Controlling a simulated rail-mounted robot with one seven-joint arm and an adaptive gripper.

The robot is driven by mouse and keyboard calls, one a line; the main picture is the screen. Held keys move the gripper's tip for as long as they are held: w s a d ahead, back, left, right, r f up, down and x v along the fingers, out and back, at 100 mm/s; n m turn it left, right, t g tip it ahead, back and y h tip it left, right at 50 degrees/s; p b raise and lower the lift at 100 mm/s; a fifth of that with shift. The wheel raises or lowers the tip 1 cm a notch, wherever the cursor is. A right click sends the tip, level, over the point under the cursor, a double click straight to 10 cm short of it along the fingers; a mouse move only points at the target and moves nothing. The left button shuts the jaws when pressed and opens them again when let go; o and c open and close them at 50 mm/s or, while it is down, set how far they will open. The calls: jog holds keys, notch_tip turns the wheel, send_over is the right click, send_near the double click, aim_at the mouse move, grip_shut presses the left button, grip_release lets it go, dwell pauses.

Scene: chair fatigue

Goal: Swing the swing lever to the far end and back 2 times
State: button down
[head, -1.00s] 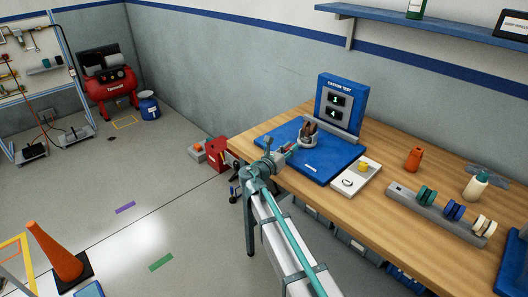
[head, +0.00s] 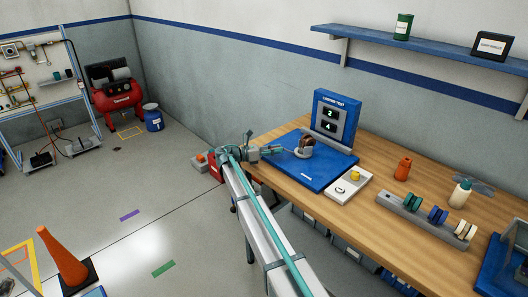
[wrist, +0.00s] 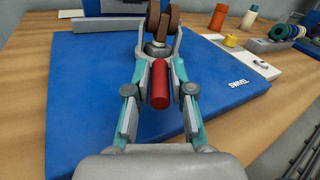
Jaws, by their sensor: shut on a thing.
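The swing lever (wrist: 159,84) is a red cylinder sticking out from a caster with brown wheels (wrist: 162,20) on a grey mount. The caster (head: 306,145) stands on a blue board (head: 312,178) marked SWIVEL. My gripper (wrist: 159,45) has its teal fingers on both sides of the lever, with the tips close to the caster's base. It is shut on the lever; the exact contact is hard to see. In the head view my gripper (head: 287,151) reaches the caster from the left. The blue CASTER TEST panel (head: 349,103) behind shows 2 above 4.
A white tray (head: 349,193) with a yellow knob and a ring lies right of the board. Farther right are an orange bottle (head: 402,168), a grey rack of spools (head: 404,210) and a white bottle (head: 461,193). A shelf (head: 430,57) hangs above the wooden bench.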

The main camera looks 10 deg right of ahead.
dwell(0.4)
jog(key=c, duration=1)
grip_release()
jog(key=shift+a, duration=0.1)
jog(key=a, duration=0.4)
jog(key=s+a, duration=0.1)
jog(key=a, duration=0.6)
jog(key=shift+s+a, duration=0.35)
